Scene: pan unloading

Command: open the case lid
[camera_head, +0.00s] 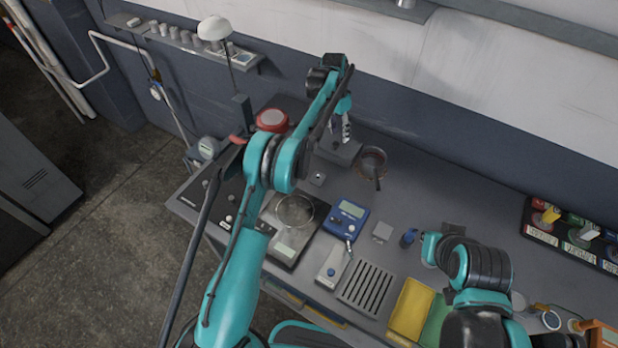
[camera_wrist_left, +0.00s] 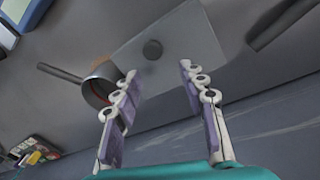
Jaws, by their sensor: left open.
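My left gripper (camera_head: 346,130) hangs over the back of the bench, fingers down, above a flat grey case (camera_head: 338,153). The arm hides part of the case. In the left wrist view the gripper (camera_wrist_left: 160,82) is open, with nothing between its fingers. A pale grey panel, which looks like the case lid (camera_wrist_left: 185,40), lies beyond the fingertips. A dark round knob (camera_wrist_left: 152,49) on it shows between the fingers and apart from them. The lid looks closed. My right arm is at the lower right; its fingers cannot be made out.
A small pan (camera_head: 372,163) stands just right of the case; it is close to one fingertip in the left wrist view (camera_wrist_left: 100,84). A blue meter (camera_head: 346,216), a scale with a round dish (camera_head: 294,211) and a slotted grille (camera_head: 367,289) stand nearer the front.

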